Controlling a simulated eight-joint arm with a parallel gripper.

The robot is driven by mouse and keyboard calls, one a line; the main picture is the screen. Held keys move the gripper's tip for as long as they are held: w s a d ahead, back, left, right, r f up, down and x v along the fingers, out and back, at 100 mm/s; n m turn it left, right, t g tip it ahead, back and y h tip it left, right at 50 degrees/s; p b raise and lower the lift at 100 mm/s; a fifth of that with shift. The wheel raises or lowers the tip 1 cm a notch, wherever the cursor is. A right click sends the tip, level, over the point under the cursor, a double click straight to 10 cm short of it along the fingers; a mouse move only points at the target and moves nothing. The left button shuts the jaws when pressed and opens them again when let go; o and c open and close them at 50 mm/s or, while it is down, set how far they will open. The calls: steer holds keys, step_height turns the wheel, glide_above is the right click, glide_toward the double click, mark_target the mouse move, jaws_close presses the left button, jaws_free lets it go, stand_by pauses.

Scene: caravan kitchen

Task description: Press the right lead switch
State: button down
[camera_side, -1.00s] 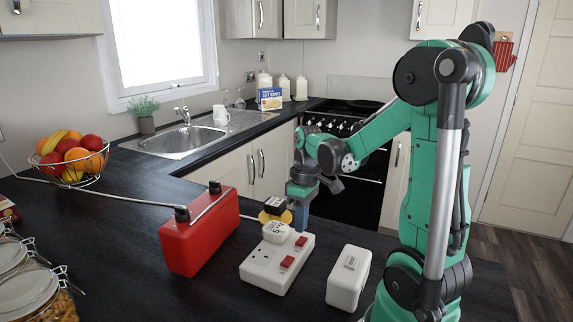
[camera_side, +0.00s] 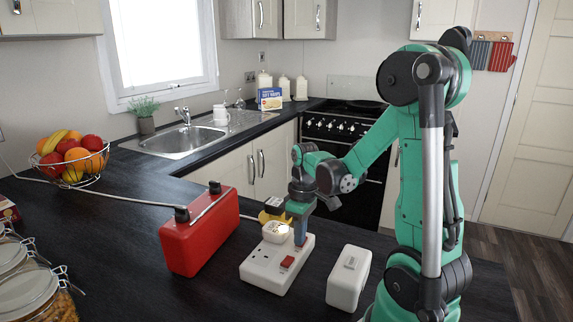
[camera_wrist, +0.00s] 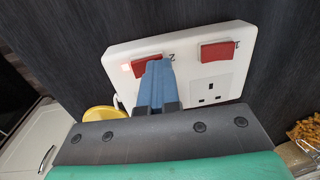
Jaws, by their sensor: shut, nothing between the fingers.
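A white double socket block (camera_side: 262,272) lies on the dark worktop, with two red rocker switches along one side. In the side view the front switch (camera_side: 287,262) shows clear, and my gripper (camera_side: 301,242) hides the rear one. A white plug (camera_side: 275,232) sits at the block's rear outlet; the front outlet is empty. In the wrist view my gripper (camera_wrist: 158,62) is shut and empty, its blue fingertips at the lower edge of the left red switch (camera_wrist: 145,61). A small light glows by that switch. I cannot tell whether they touch. The other switch (camera_wrist: 217,50) is clear.
A red case (camera_side: 199,240) stands left of the block. A white switch box (camera_side: 348,278) stands to its right. A yellow-and-black item (camera_side: 272,212) sits just behind the block. A fruit basket (camera_side: 72,160) and jars (camera_side: 25,298) are at the left.

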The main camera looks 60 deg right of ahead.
steer(key=shift+d, duration=0.15)
steer(key=shift+d+r, duration=0.2)
steer(key=shift+d, duration=0.45)
steer(key=shift+r, duration=0.1)
step_height(320, 180, up, 14)
steer(key=d, duration=0.1)
steer(key=shift+d, duration=0.35)
steer(key=shift+a+f, duration=0.2)
steer(key=shift+a, duration=0.5)
steer(key=shift+f, duration=0.1)
